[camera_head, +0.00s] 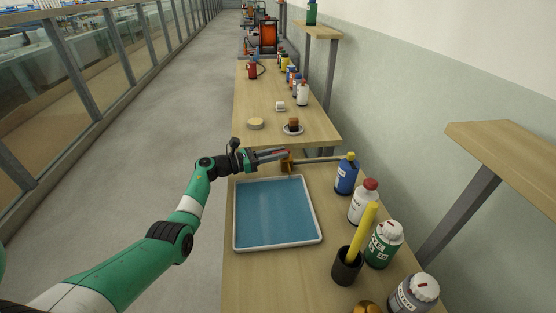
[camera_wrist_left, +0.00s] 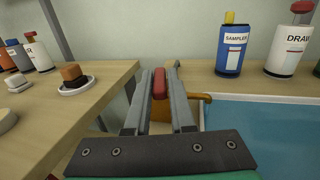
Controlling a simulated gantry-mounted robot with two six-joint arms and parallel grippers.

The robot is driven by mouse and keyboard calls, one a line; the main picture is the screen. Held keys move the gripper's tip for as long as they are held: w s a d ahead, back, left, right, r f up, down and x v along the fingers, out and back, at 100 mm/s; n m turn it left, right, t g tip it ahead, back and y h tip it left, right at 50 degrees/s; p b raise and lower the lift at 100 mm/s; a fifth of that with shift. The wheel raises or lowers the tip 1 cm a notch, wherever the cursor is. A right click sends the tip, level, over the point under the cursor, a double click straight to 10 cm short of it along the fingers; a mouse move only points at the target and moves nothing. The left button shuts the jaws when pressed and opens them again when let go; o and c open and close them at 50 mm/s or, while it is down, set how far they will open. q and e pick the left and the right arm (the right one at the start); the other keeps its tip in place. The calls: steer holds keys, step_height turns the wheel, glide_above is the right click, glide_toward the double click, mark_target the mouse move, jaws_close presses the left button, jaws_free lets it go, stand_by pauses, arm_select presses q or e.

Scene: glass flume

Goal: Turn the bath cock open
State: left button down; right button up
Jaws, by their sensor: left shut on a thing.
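The bath cock (camera_head: 288,164) is a brass fitting with a red handle at the far edge of the blue-filled bath (camera_head: 236,215), a white-rimmed tray. My left gripper (camera_head: 279,154) reaches in from the left over that edge and is shut on the red handle. In the left wrist view the red handle (camera_wrist_left: 159,84) sits between the two grey fingers (camera_wrist_left: 159,95). The brass body (camera_wrist_left: 196,98) shows to the right, partly hidden behind a finger. I cannot tell how far the handle is turned. My right gripper is in neither view.
A blue bottle (camera_head: 346,174), a white bottle (camera_head: 362,203), green and grey jars and a black cup (camera_head: 346,267) with a yellow stick line the bench's right side. Beyond a gap, another bench (camera_head: 262,92) holds a round pad and a saucer (camera_head: 293,131).

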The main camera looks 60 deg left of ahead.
arm_select(q)
steer(key=shift+f, duration=0.15)
steer(key=c, duration=0.8)
jaws_free()
steer(key=shift+w, duration=0.1)
steer(key=s+p, duration=0.1)
steer(key=s, duration=0.2)
steer(key=s+p, duration=0.1)
steer(key=s, duration=0.3)
steer(key=s+a+p, duration=0.1)
steer(key=s+p, duration=0.1)
steer(key=s, duration=0.2)
steer(key=shift+s, duration=0.35)
steer(key=shift+w, duration=0.1)
